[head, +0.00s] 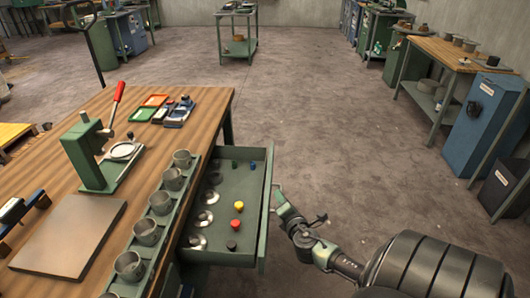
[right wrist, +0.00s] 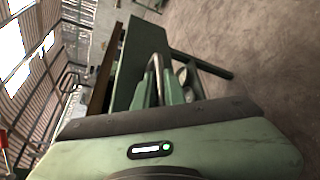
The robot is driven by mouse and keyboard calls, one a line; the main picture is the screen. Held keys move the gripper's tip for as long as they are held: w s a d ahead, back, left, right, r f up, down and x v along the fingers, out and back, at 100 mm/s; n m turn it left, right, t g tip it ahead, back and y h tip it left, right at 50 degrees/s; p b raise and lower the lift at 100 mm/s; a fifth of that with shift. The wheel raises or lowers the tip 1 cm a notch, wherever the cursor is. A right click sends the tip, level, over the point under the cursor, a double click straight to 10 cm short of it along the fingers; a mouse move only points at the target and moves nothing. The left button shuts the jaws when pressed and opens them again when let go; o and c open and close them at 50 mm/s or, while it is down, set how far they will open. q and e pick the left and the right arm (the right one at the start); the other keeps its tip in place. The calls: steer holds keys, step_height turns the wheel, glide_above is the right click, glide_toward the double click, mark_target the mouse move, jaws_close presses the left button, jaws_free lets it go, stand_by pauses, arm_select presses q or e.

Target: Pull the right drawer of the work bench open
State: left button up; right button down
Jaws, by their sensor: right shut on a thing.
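The right drawer (head: 240,180) of the wooden work bench (head: 95,180) stands out from the bench's right side, open, with its inside showing. Its green front faces right. My right gripper (head: 279,203) is at the outer face of this front, shut on the drawer handle. In the right wrist view the metal bar handle (right wrist: 157,72) sits between the green fingers (right wrist: 172,92), against the green drawer front (right wrist: 142,45). My left gripper is not in view.
The drawer holds several metal discs and small coloured pieces, such as a yellow one (head: 239,206). Grey cups (head: 146,231) line the bench edge. A green press (head: 88,155) stands on the bench. A blue cabinet (head: 482,125) stands at the right. The floor beyond the drawer is clear.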

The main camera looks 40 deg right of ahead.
steer(key=shift+s+d, duration=0.75)
steer(key=shift+s, duration=0.15)
steer(key=c, duration=1.8)
jaws_free()
steer(key=shift+o, duration=0.2)
steer(key=v, duration=0.7)
steer(key=shift+s+a+b, duration=0.2)
steer(key=shift+s+b, duration=0.15)
